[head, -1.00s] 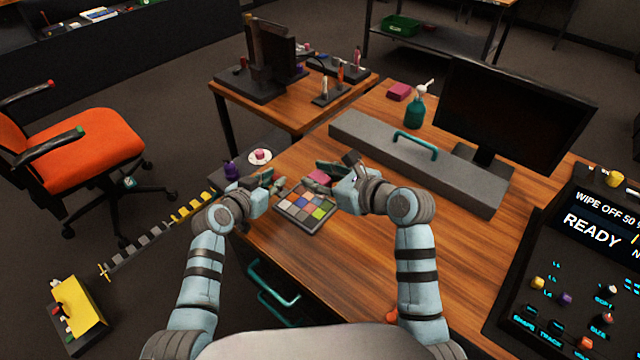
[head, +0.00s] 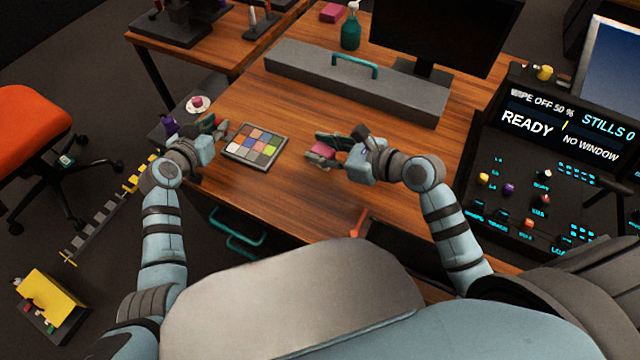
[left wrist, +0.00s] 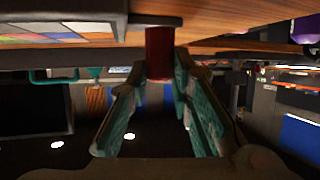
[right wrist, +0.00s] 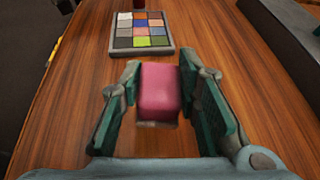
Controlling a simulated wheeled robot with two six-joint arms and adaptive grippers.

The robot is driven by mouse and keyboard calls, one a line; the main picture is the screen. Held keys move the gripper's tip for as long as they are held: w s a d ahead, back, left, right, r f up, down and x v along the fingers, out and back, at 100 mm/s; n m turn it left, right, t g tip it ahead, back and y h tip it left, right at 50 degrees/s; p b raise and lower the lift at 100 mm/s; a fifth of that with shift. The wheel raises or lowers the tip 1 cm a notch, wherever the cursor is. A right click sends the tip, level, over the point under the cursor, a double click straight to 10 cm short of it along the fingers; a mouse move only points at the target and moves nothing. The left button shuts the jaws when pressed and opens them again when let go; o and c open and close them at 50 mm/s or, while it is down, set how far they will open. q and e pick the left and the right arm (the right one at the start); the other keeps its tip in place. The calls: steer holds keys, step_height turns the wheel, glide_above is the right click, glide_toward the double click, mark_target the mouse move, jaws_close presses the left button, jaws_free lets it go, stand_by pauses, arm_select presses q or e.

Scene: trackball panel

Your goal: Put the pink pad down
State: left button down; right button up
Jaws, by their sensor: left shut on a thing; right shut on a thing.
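The pink pad (head: 322,150) is between the fingers of my right gripper (head: 326,149), over the wooden desk, right of the colour chart. In the right wrist view the pad (right wrist: 159,92) sits between the shut fingers (right wrist: 158,85), with a dark shadow at its near edge. I cannot tell whether it touches the desk. My left gripper (head: 214,129) is at the desk's left edge, beside the chart. In the left wrist view its fingers (left wrist: 158,75) are shut on a dark red cylinder (left wrist: 160,50) with a dark flat top.
The colour chart (head: 255,144) lies flat on the desk (head: 290,205). A grey bar with a teal handle (head: 350,82) runs along the back, near a green bottle (head: 351,30) and monitor. A control panel (head: 540,165) stands at right. Bare desk lies around the pad.

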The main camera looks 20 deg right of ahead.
step_height(320, 180, up, 3)
glide_above(323, 191)
steer(key=w+d, duration=0.1)
steer(key=d, duration=0.1)
step_height(323, 191, up, 3)
steer(key=s+a+n+g+y, duration=0.1)
steer(key=a, duration=0.1)
step_height(323, 191, down, 9)
steer(key=shift+f, duration=0.15)
steer(key=shift+f, duration=0.1)
steer(key=o, duration=1)
steer(key=shift+o, duration=0.2)
